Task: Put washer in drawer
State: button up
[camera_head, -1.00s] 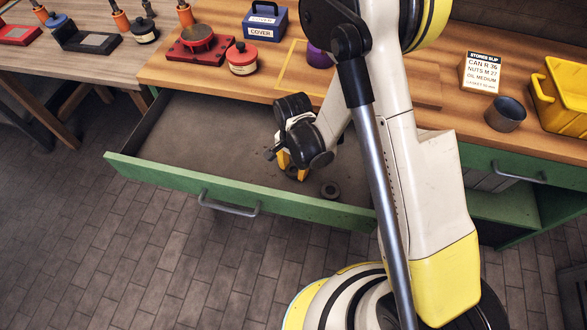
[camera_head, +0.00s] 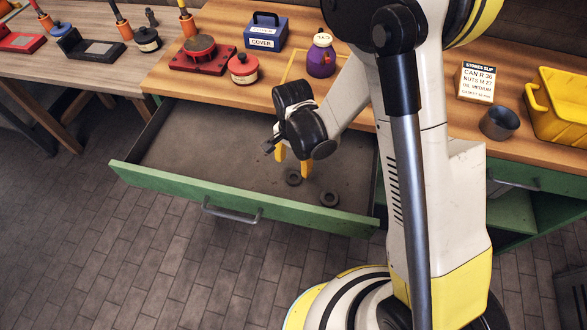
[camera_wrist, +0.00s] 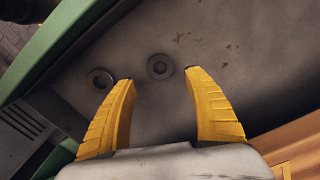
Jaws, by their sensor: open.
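Two dark ring-shaped washers lie flat on the grey floor of the open green drawer (camera_head: 195,130). One washer (camera_head: 293,178) is just below my fingertips and the other washer (camera_head: 329,199) is nearer the drawer's front panel. In the wrist view the two washers (camera_wrist: 160,66) and (camera_wrist: 101,80) lie beyond my yellow fingertips, apart from each other. My gripper (camera_head: 293,168) is open and empty, hanging above the drawer floor. The wrist view also shows the gripper (camera_wrist: 160,82) with its fingers spread and nothing between them.
On the wooden bench stand a purple bottle (camera_head: 321,56), a blue COVER box (camera_head: 266,31), a red round tin (camera_head: 244,69), a grey cup (camera_head: 499,122), a stores slip (camera_head: 475,81) and a yellow bin (camera_head: 560,105). The drawer's left part is bare.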

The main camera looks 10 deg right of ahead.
jog(key=s+d+r+n+t+p, duration=0.1)
jog(key=d+r+n+t, duration=0.15)
jog(key=r, duration=0.75)
jog(key=s+d+r+n+t, duration=0.1)
jog(key=d+r, duration=0.3)
jog(key=r, duration=0.6)
jog(key=s+d+r+n+t, duration=0.3)
jog(key=s+d+r+n, duration=0.2)
jog(key=s+d+r, duration=0.2)
jog(key=shift+s+r+t, duration=0.35)
jog(key=shift+s+r, duration=0.15)
jog(key=shift+s, duration=0.45)
